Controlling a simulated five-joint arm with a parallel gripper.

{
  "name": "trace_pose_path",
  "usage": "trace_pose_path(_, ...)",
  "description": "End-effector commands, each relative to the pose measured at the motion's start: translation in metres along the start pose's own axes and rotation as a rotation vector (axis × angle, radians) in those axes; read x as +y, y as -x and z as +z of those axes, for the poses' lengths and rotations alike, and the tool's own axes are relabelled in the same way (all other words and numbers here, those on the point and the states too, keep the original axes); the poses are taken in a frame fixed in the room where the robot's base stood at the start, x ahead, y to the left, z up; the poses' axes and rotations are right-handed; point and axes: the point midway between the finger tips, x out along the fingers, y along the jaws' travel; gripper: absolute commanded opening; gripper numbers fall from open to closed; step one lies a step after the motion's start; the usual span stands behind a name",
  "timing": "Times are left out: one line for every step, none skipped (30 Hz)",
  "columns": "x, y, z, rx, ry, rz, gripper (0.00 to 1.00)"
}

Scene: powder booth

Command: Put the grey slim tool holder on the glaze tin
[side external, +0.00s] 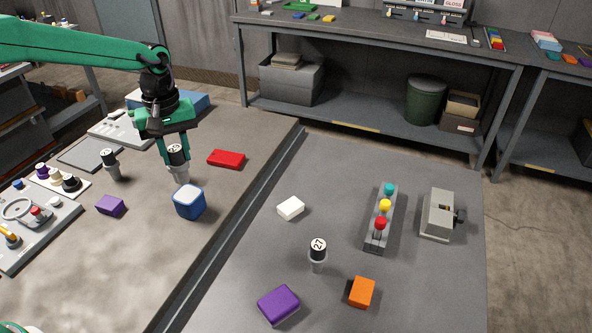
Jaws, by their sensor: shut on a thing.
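My gripper (177,152) points down and is shut on a slim tool holder with a dark top, a pale label and a grey lower body (181,175). The holder is upright, and its lower end is just behind the blue tin with a white top (189,203), which I take for the glaze tin. I cannot tell whether they touch. Two similar tool holders stand upright elsewhere: one on the left of the brown table (112,166), and one marked 27 (317,254) on the grey table.
A red block (227,159) and a purple block (110,205) lie near the tin. The grey table holds a white block (290,208), a purple block (279,305), an orange block (361,292), a button bar (378,234) and a grey vise-like device (438,215). A raised edge separates the tables.

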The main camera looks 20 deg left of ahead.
Motion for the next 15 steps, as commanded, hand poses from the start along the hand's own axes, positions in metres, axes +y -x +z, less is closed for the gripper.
trace_pose_path(-0.001, -0.001, -0.004, 0.001, 0.002, 0.001, 0.0)
trace_pose_path(-0.001, -0.002, -0.005, 0.001, 0.002, 0.001, 0.0)
trace_pose_path(-0.001, -0.003, -0.006, 0.001, 0.001, 0.001, 0.0)
trace_pose_path(-0.001, -0.003, -0.007, 0.001, 0.001, 0.001, 0.0)
trace_pose_path(-0.001, -0.003, -0.007, 0.001, 0.001, 0.001, 0.0)
trace_pose_path(-0.001, -0.003, -0.007, 0.001, 0.0, 0.001, 0.0)
trace_pose_path(-0.001, -0.003, -0.007, 0.001, 0.0, 0.001, 0.0)
trace_pose_path(-0.001, -0.003, -0.007, 0.001, 0.0, 0.001, 0.0)
trace_pose_path(-0.001, -0.004, -0.007, 0.001, 0.0, 0.001, 0.0)
trace_pose_path(-0.001, -0.005, -0.007, 0.001, 0.0, 0.001, 0.0)
trace_pose_path(-0.001, -0.006, -0.007, 0.0, 0.0, 0.0, 0.0)
trace_pose_path(-0.001, -0.009, -0.006, 0.0, 0.0, 0.0, 0.0)
trace_pose_path(-0.001, -0.012, -0.006, 0.0, 0.0, 0.0, 0.0)
trace_pose_path(-0.001, -0.015, -0.006, 0.0, 0.0, 0.0, 0.0)
trace_pose_path(-0.001, -0.019, -0.006, -0.001, 0.0, -0.001, 0.0)
